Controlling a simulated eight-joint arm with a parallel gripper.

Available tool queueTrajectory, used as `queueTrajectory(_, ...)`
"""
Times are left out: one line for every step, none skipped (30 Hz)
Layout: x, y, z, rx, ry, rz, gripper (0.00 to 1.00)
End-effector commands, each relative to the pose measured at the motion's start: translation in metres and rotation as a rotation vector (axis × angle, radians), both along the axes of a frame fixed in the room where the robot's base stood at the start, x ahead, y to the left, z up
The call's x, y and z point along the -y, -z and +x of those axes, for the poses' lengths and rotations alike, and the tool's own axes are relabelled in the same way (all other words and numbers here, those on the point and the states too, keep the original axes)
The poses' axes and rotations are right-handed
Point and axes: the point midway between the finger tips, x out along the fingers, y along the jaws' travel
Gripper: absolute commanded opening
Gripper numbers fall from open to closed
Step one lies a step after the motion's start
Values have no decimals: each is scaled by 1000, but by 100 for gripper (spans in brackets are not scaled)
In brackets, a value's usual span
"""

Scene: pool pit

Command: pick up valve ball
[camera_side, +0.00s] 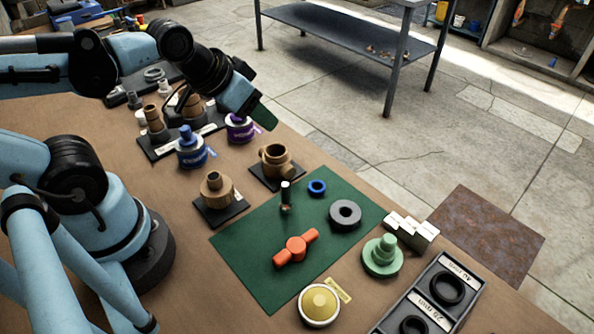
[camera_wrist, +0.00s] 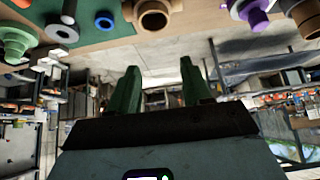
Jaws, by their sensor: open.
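I cannot say for certain which piece is the valve ball. A rounded yellow piece in a white ring (camera_side: 319,304) sits at the front edge of the green mat (camera_side: 250,238) in the side view, with a small label beside it; I do not make it out in the wrist view. My gripper (camera_side: 265,118) hangs at the back edge of the table, past the purple-topped fitting, far from the yellow piece. In the wrist view its two green fingers (camera_wrist: 160,76) are apart with nothing between them.
The mat holds an orange handle (camera_side: 295,248), a grey ring (camera_side: 345,214), a blue ring (camera_side: 317,187) and a dark upright pin (camera_side: 286,196). Brown fittings (camera_side: 276,160), a green flanged piece (camera_side: 382,256), white blocks (camera_side: 412,232) and a black ring tray (camera_side: 411,311) stand around it.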

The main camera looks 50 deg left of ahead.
Motion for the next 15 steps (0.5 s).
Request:
queueTrajectory(0,0,0,0,0,0,49)
queueTrajectory(0,0,0,-2,-1,-2,49)
queueTrajectory(2,0,0,-9,-4,-7,49)
queueTrajectory(4,-1,0,-19,-7,-14,49)
queueTrajectory(6,-1,1,-33,-14,-23,49)
queueTrajectory(11,-1,1,-61,-26,-42,49)
queueTrajectory(16,-2,1,-88,-39,-59,49)
queueTrajectory(21,-2,1,-120,-56,-76,49)
queueTrajectory(29,-3,1,-168,-83,-100,49)
queueTrajectory(36,-4,0,-207,-107,-118,49)
queueTrajectory(42,-4,-1,-249,-132,-133,49)
queueTrajectory(51,-5,-2,-303,-169,-148,49)
queueTrajectory(57,-5,-3,-342,-197,-157,49)
queueTrajectory(63,-6,-4,-381,-226,-162,49)
queueTrajectory(70,-7,-5,-426,-262,-166,49)
